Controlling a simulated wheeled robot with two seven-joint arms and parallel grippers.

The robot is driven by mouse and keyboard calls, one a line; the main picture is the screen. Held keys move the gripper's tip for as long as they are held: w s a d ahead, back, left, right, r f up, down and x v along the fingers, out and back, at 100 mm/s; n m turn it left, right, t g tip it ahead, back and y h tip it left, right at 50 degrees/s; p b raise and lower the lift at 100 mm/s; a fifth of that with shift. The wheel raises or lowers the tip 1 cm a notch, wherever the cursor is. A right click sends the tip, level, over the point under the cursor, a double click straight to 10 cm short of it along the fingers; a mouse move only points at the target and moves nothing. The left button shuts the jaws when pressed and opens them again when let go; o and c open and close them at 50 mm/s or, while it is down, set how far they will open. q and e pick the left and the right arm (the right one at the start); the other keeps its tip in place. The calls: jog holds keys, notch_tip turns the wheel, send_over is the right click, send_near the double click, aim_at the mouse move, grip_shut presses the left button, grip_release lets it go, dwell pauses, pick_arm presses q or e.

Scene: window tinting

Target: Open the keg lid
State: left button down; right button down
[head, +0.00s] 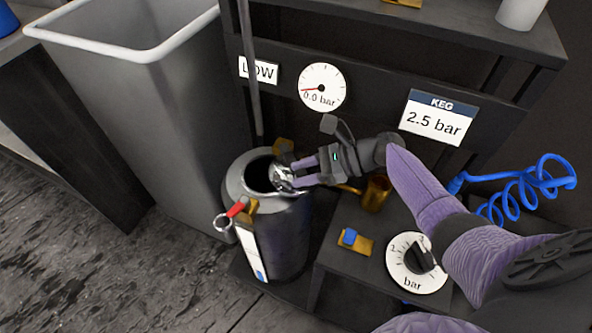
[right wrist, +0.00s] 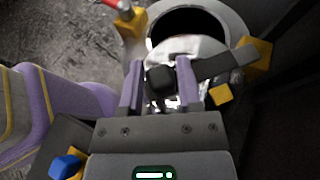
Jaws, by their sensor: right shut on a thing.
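The keg (head: 278,240) is a dark grey cylinder with a lighter grey top, standing on the low shelf. Its round mouth (head: 257,174) shows dark and uncovered over much of its width. The silver lid (head: 280,176) is at the right side of the mouth. In the right wrist view the lid (right wrist: 188,48) lies at the near edge of the dark mouth (right wrist: 190,25). My right gripper (head: 296,173) is shut on the lid's dark handle (right wrist: 160,80), between its purple fingers. The fingers hide part of the lid. My left gripper is not in view.
A grey bin (head: 150,100) stands left of the keg. The gauge (head: 322,88) reads 0.0 bar.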

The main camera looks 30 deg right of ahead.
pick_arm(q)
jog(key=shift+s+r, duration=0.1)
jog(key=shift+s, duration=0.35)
pick_arm(e)
jog(key=shift+d, duration=0.25)
jog(key=shift+c, duration=2)
grip_release()
jog(key=shift+w, duration=0.1)
notch_tip(320, 180, up, 9)
jog(key=p, duration=0.6)
jog(key=shift+r, duration=0.1)
jog(key=shift+r+p, duration=0.5)
jog(key=shift+p, duration=0.05)
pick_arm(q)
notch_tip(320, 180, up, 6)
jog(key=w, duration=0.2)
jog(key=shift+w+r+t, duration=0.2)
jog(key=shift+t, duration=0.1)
pick_arm(e)
jog(key=shift+f, duration=0.1)
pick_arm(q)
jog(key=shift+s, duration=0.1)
